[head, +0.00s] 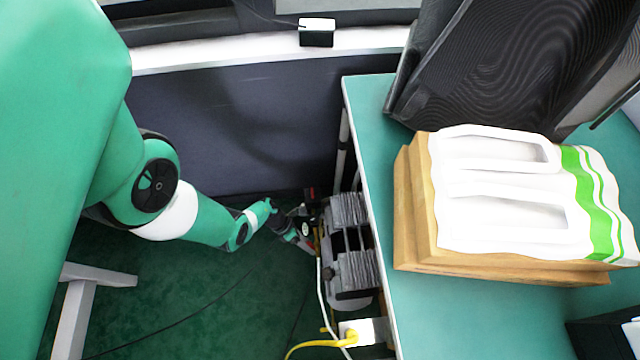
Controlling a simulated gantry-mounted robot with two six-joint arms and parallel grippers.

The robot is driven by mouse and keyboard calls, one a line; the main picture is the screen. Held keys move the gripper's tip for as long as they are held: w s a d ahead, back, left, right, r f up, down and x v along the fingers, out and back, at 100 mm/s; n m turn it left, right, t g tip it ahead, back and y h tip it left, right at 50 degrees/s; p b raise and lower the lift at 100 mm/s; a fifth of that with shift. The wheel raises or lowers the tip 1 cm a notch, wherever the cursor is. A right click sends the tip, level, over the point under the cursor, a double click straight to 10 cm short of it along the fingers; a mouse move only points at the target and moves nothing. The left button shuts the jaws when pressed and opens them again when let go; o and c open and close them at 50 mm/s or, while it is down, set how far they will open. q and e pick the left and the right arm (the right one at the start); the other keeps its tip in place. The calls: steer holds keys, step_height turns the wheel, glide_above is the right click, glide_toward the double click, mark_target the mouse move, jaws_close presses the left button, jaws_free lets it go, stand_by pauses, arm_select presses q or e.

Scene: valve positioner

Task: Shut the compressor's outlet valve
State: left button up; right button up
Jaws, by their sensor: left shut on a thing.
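The compressor (350,245), a grey ribbed machine, stands on the floor beside the table's left side. My left arm reaches down to its left side. My left gripper (308,246) is at the small fittings there and is shut on the outlet valve's handle, a small part with a bit of red. The handle is mostly hidden by the fingers, and its angle is too small to tell. A round gauge (305,229) sits close to the fingers. My right gripper is not in view.
A yellow cable (310,346) and a white cable run below. Open green floor (220,300) lies left.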

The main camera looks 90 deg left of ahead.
arm_select(q)
steer(key=shift+n+h, duration=0.3)
steer(key=shift+n, duration=0.1)
steer(key=o, duration=1.4)
steer(key=shift+c, duration=0.2)
steer(key=p+v, duration=0.7)
steer(key=v, duration=0.4)
steer(key=shift+s+r, duration=0.15)
steer(key=shift+s, duration=0.1)
